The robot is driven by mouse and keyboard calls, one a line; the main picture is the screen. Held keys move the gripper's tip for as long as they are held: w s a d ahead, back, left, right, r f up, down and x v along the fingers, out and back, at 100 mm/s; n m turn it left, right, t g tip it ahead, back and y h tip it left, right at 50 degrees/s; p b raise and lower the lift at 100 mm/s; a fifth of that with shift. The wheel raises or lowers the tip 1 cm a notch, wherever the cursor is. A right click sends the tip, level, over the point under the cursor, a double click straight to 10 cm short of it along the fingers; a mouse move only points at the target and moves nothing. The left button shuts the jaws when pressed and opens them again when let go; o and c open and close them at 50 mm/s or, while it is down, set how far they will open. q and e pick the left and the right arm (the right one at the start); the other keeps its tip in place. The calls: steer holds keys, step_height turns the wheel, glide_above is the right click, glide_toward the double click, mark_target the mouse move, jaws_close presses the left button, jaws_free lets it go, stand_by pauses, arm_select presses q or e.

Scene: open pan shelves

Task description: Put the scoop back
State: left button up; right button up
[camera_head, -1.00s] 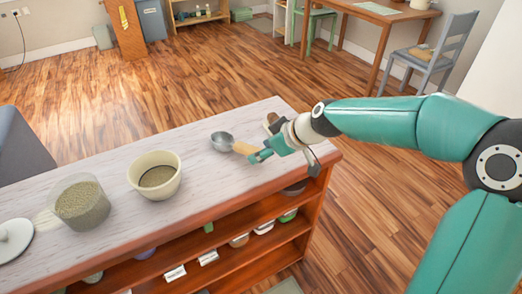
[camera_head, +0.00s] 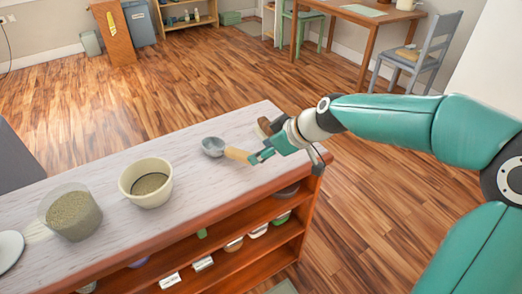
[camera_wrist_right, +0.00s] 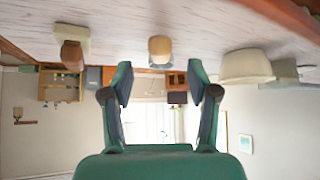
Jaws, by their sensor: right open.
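The scoop (camera_head: 213,147) has a round grey metal bowl and a pale wooden handle. It lies on the whitish counter top, its handle pointing right to my right gripper (camera_head: 261,155). The gripper is open and low over the counter, just off the handle's end. In the right wrist view, which is upside down, the handle's end (camera_wrist_right: 160,48) shows ahead, between the lines of the two spread fingers (camera_wrist_right: 162,84) and not held. Left of the scoop stand a cream bowl (camera_head: 148,201) and a clear tub (camera_head: 72,228), both with greenish grains. My left gripper is not in view.
A brown object with a pale part (camera_head: 265,126) stands just behind my right gripper, close to it. A white disc (camera_head: 8,250) lies at the far left. Shelves below the counter hold labelled containers (camera_head: 203,263). Counter between scoop and cream bowl is clear.

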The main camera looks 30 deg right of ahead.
steer(key=shift+s+d+r, duration=0.2)
steer(key=shift+s+r, duration=0.2)
steer(key=shift+r, duration=0.1)
steer(key=v, duration=1.2)
steer(key=shift+s+f, duration=0.1)
steer(key=shift+f, duration=0.05)
